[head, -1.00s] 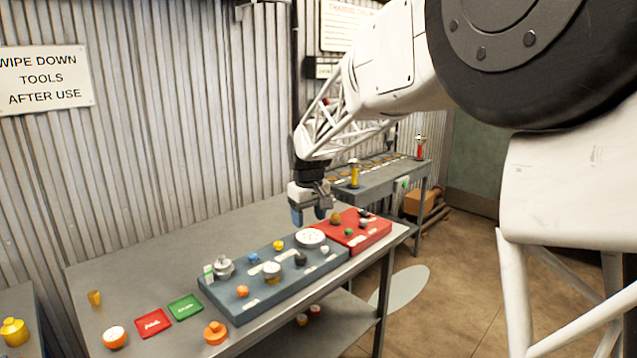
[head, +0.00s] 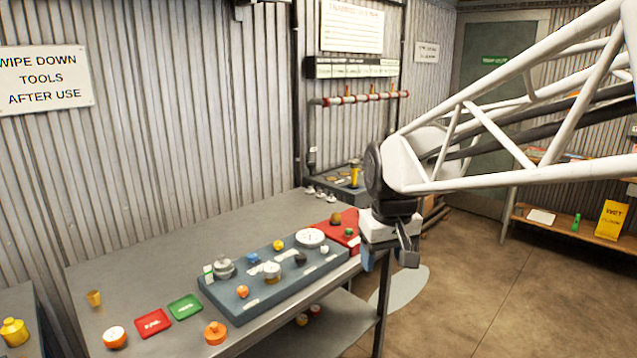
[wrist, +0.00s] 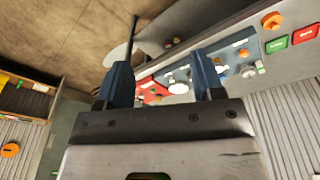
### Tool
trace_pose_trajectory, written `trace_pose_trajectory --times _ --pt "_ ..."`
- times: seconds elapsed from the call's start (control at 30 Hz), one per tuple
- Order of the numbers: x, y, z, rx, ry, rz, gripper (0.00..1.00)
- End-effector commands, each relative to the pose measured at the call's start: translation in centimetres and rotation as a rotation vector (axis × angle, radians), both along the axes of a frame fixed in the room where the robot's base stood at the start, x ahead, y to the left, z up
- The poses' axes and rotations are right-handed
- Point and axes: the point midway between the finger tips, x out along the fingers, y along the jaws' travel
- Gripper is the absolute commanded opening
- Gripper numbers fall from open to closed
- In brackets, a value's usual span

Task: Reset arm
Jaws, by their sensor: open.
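My gripper (head: 390,261) hangs off the front right edge of the grey workbench (head: 190,250), in front of the red tray (head: 331,226). It hides the right part of that tray. In the wrist view my gripper (wrist: 160,82) shows two blue fingers spread apart with nothing between them. The blue-grey tray (head: 232,300) with several small parts on it lies left of the gripper, and no part touches the fingers.
A second bench (head: 345,183) stands behind. Open floor (head: 470,290) lies right; a shelf (head: 570,228) with a yellow sign (head: 611,220) stands beyond.

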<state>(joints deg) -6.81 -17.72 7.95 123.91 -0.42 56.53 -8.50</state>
Motion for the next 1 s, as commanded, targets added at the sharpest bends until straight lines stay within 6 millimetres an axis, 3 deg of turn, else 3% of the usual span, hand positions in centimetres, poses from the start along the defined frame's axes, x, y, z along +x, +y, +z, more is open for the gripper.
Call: trace_pose_trajectory --times 0.6,0.8,1.0 --pt "-15.6 -5.2 -3.8 0.025 -0.051 -0.213 0.61" --pt "-19.2 -6.0 -5.4 0.031 -0.064 -0.264 0.61" --pt "-20.6 -6.3 -6.2 0.033 -0.068 -0.286 0.61"
